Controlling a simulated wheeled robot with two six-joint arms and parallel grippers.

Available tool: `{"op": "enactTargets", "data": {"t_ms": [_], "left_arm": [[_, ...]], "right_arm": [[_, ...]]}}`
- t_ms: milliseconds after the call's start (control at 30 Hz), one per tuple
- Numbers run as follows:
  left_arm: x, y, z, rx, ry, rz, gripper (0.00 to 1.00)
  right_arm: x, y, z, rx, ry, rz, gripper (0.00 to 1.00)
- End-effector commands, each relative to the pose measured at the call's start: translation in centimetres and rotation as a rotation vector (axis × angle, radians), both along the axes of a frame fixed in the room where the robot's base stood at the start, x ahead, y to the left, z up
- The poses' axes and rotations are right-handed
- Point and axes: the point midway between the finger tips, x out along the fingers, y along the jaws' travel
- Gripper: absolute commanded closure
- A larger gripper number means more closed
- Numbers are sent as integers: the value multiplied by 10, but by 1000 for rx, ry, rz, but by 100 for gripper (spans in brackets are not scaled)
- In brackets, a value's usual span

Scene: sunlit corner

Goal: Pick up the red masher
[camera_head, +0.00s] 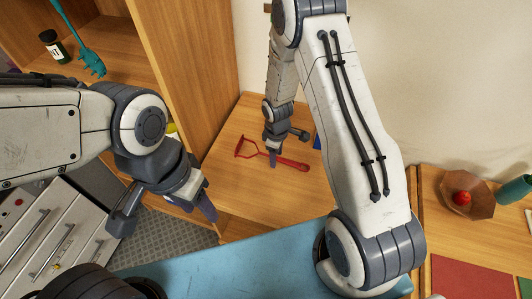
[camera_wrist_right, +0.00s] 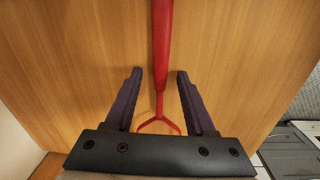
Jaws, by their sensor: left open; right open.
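The red masher (camera_head: 290,163) lies on the wooden surface in the middle of the head view, its handle to the right and its looped head to the left. My right gripper (camera_head: 273,158) is over it, near where the handle meets the neck. In the right wrist view the masher (camera_wrist_right: 162,45) runs between the two open fingers of my right gripper (camera_wrist_right: 158,75), apart from both. Part of its forked head is hidden behind the gripper body. My left gripper (camera_head: 163,222) is open and empty, left of the masher and away from it.
A tall wooden panel (camera_head: 190,70) stands left of the masher. A blue item (camera_head: 317,140) is partly hidden behind my right arm. At the right, a wooden bowl (camera_head: 482,202) holds a red round thing (camera_head: 462,198). A teal utensil (camera_head: 90,50) and dark jar (camera_head: 53,46) are on the upper-left shelf.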

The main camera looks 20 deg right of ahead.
Motion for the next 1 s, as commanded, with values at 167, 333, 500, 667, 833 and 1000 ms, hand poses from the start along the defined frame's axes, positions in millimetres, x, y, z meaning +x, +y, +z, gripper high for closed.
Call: {"op": "enactTargets", "data": {"t_ms": [167, 333, 500, 667, 833, 1000], "left_arm": [[0, 0, 0, 0, 0, 0, 51], [0, 0, 0, 0, 0, 0, 51], [0, 0, 0, 0, 0, 0, 51], [0, 0, -1, 0, 0, 0, 51], [0, 0, -5, 0, 0, 1, 51], [0, 0, -16, 0, 0, 2, 51]], "right_arm": [[0, 0, 0, 0, 0, 0, 68], [0, 0, 0, 0, 0, 0, 100], [0, 0, 1, -1, -1, 0, 100], [1, 0, 3, 0, -2, 0, 100], [1, 0, 14, -1, -4, -2, 100], [2, 0, 41, 0, -9, -1, 100]]}}
